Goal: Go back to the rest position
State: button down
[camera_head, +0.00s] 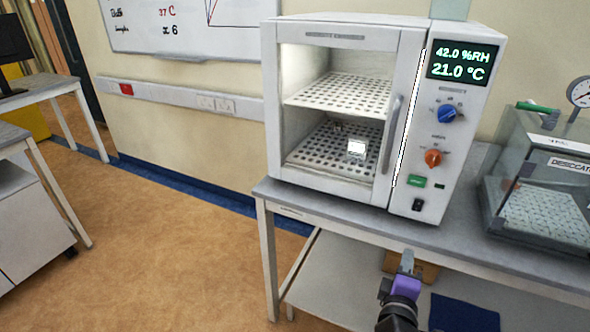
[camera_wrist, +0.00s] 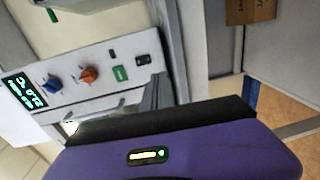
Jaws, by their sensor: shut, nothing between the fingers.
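My gripper (camera_head: 407,262) is low in front of the bench in the head view, below the white climate chamber (camera_head: 468,150). Its fingers are shut and hold nothing. My purple wrist housing fills the bottom of the wrist view, and the grey finger part (camera_wrist: 155,95) shows just above it. The chamber's control panel (camera_wrist: 100,75) appears turned on its side in the wrist view.
The chamber stands on a grey bench (camera_head: 330,212); a small white item (camera_head: 356,147) sits on its lower shelf. A glass desiccator (camera_head: 540,190) stands at right. A cardboard box (camera_head: 425,270) and blue mat (camera_head: 463,313) lie on the lower shelf.

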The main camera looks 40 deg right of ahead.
jog(key=w+a+m+t+y, duration=0.25)
jog(key=a+t+y, duration=0.65)
jog(key=a, duration=1)
jog(key=s+a+r+m+y, duration=0.1)
jog(key=s+a+y, duration=0.2)
jog(key=s+a, duration=0.2)
jog(key=s+a+r+m+y, duration=0.1)
jog(key=s+a+y, duration=0.2)
jog(key=s+a, duration=0.3)
jog(key=s, duration=0.5)
jog(key=shift+a+g+y, duration=0.3)
jog(key=shift+y, duration=0.1)
